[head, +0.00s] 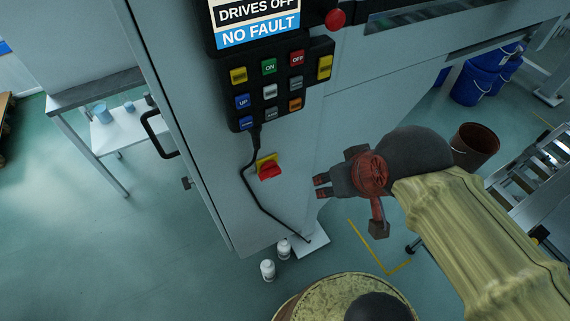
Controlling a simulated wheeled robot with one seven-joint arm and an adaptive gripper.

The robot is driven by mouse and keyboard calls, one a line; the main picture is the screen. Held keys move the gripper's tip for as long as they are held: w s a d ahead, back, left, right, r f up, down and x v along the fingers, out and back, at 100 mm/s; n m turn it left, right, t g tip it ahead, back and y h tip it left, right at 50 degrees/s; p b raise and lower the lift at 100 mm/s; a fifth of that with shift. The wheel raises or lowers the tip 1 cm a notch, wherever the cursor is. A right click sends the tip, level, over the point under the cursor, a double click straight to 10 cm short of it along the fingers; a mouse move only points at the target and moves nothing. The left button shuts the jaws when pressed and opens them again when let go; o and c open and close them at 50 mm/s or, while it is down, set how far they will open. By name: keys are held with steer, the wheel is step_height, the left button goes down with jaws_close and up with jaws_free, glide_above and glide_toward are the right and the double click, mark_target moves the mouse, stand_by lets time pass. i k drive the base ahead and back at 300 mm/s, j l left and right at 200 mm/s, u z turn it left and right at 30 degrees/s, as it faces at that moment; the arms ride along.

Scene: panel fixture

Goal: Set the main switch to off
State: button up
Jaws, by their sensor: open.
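The main switch (269,170) is a red handle on a yellow plate, set low on the grey machine panel (215,165). Its handle looks close to level, tilted a little; I cannot read any position marks. My gripper (321,187) is dark grey and red and is to the right of the switch, apart from it, with its fingertips pointing left. The gripper is open, and nothing shows between its fingers.
Above the switch is a keypad (282,84) with coloured buttons and a screen (257,20) reading "NO FAULT". A red button (335,19) is beside the screen. A black cable (247,190) hangs just left of the switch. White bottles (268,270) stand on the floor below.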

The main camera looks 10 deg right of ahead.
mark_target(270, 169)
steer(key=u, duration=0.4)
steer(key=k+l+z, duration=0.1)
steer(key=l, duration=0.2)
steer(key=k+l+z, duration=0.2)
steer(key=l, duration=0.4)
steer(key=k+l+z, duration=0.1)
steer(key=l, duration=0.25)
steer(key=k, duration=0.1)
